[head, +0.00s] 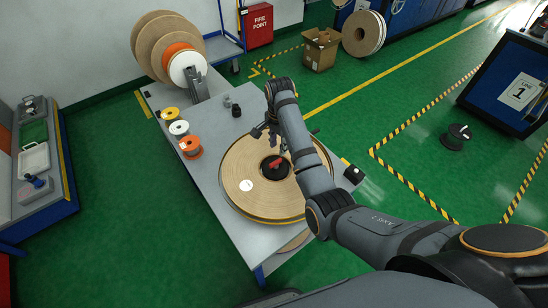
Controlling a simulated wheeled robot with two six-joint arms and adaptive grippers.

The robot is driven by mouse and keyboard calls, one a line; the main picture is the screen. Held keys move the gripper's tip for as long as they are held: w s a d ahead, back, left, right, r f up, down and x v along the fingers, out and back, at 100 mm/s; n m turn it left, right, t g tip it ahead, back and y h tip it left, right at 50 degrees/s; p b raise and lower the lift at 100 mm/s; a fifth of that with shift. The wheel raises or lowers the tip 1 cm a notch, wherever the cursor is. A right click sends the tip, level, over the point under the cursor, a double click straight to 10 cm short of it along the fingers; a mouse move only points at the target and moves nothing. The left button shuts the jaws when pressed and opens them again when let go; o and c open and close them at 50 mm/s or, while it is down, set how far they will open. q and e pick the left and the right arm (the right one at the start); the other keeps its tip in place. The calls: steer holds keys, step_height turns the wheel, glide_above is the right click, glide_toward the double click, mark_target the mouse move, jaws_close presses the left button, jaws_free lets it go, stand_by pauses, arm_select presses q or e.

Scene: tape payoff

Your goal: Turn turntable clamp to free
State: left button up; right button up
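The turntable carries a large flat tan roll (233,165) on the grey table. The clamp (276,163), with a red handle, sits in the dark hub at the roll's centre. My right arm reaches in from the right and bends over the roll. My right gripper (268,136) is above the roll's far side, just beyond the clamp in the picture. Its dark fingers look spread and hold nothing that I can see. The forearm hides the right part of the roll. My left gripper is not in view.
Small yellow (169,113), white (179,128) and orange (190,146) spools line the table's left edge. Big upright reels (160,40) stand at its far end.

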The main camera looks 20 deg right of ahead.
mark_target(276, 161)
steer(key=shift+m, duration=0.3)
steer(key=f, duration=0.6)
steer(key=f+p, duration=0.1)
steer(key=f, duration=0.2)
steer(key=shift+w+a, duration=0.25)
steer(key=shift+w, duration=0.1)
jaws_close()
